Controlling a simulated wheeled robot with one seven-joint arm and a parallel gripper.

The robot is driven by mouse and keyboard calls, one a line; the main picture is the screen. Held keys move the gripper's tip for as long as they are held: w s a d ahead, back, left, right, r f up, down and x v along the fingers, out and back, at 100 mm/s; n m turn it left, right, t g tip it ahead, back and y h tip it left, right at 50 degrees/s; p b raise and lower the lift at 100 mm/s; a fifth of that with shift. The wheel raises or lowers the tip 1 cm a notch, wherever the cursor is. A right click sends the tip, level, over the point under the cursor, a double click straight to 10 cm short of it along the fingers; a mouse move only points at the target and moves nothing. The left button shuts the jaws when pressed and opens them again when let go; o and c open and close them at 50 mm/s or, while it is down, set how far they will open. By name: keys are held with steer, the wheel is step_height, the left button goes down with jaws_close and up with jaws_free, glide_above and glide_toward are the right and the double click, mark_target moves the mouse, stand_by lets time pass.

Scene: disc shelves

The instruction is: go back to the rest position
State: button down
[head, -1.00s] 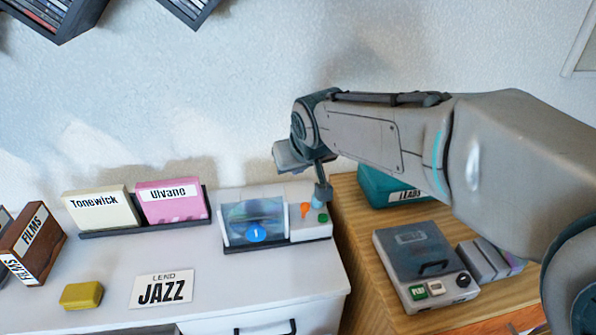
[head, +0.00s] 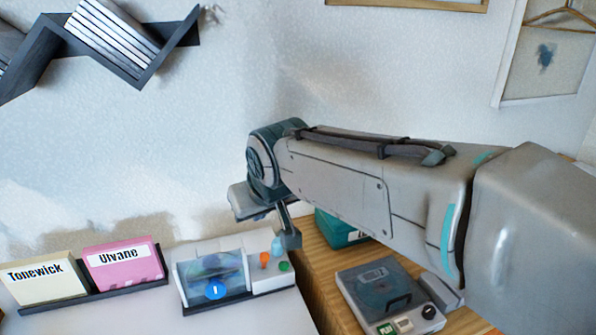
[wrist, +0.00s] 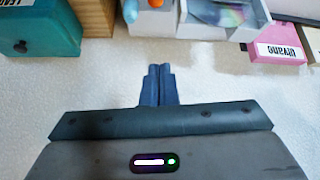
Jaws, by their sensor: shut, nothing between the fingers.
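In the head view my gripper (head: 290,238) hangs at the end of my arm, in front of the wall and near the right end of the grey disc machine (head: 268,243). That machine also shows at the top of the wrist view (wrist: 185,20), apart from the fingers. Much of the gripper is small or hidden behind my arm in the head view.
A cream Tonewick case (head: 42,282) and a pink Ulvane case (head: 122,268) stand in a dark rack on the white top. A teal box (head: 335,230) and a disc player (head: 385,290) sit on the wooden top at right. A zigzag shelf (head: 95,45) hangs upper left.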

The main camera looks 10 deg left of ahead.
steer(key=s+d+f+m+h+p, duration=0.2)
steer(key=d+m+h+p, duration=0.15)
steer(key=d, duration=1.55)
steer(key=s+d+f+m+g+p, duration=0.1)
steer(key=s+d+f+m, duration=0.1)
steer(key=s+d, duration=0.3)
steer(key=s+d+f+m+g+p, duration=0.1)
steer(key=s+d+f+m+p, duration=0.1)
steer(key=s+d, duration=0.2)
steer(key=d, duration=0.3)
steer(key=shift+s+d+m+g+h, duration=0.2)
steer(key=shift+s+m+g+h, duration=0.15)
steer(key=shift+g, duration=0.05)
